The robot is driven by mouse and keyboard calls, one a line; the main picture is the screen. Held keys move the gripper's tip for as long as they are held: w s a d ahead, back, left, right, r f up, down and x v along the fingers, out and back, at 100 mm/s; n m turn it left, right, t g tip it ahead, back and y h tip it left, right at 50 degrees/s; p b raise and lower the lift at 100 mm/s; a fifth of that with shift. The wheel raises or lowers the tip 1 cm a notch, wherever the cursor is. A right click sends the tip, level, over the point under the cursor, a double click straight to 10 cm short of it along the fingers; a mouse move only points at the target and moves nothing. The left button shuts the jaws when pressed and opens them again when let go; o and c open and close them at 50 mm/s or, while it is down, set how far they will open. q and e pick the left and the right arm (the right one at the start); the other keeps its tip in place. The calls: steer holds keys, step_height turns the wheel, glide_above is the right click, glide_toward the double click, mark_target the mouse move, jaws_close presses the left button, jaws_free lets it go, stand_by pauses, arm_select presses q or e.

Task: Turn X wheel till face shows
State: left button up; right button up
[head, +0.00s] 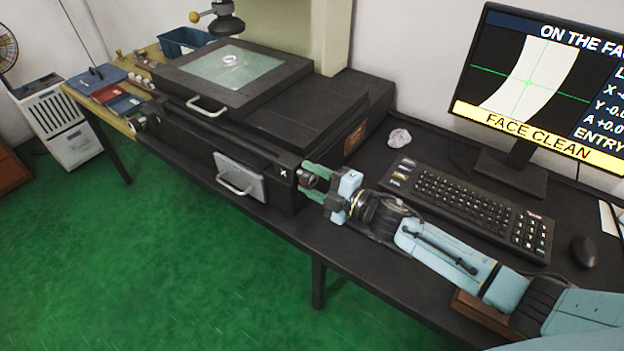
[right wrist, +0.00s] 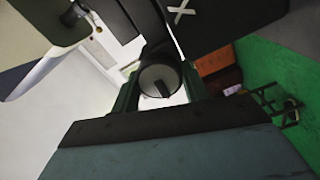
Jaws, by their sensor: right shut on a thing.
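The X wheel (head: 309,177) is a small dark knob on the right end of the measuring machine's black base, beside a white X mark (head: 284,172). My right gripper (head: 315,180) is shut on it, with green fingers on either side. In the right wrist view the wheel (right wrist: 160,82) shows as a round grey face with a dark bar, between the fingers. The monitor (head: 530,85) shows a curved white band under a green cross and the words "FACE CLEAN" on a yellow strip. A small ring (head: 231,60) lies on the glass stage (head: 232,75). My left gripper is not in view.
A keyboard (head: 465,205) and a mouse (head: 584,251) lie on the dark bench right of the machine. Crumpled paper (head: 399,137) lies behind the keyboard. A metal handle plate (head: 240,181) is on the machine's front. Small trays (head: 124,104) stand at the far left.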

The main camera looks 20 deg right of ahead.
steer(key=shift+n, duration=0.3)
steer(key=o, duration=1)
steer(key=shift+s, duration=0.1)
steer(key=v, duration=1.3)
steer(key=shift+d+p, duration=0.1)
steer(key=shift+p, duration=0.2)
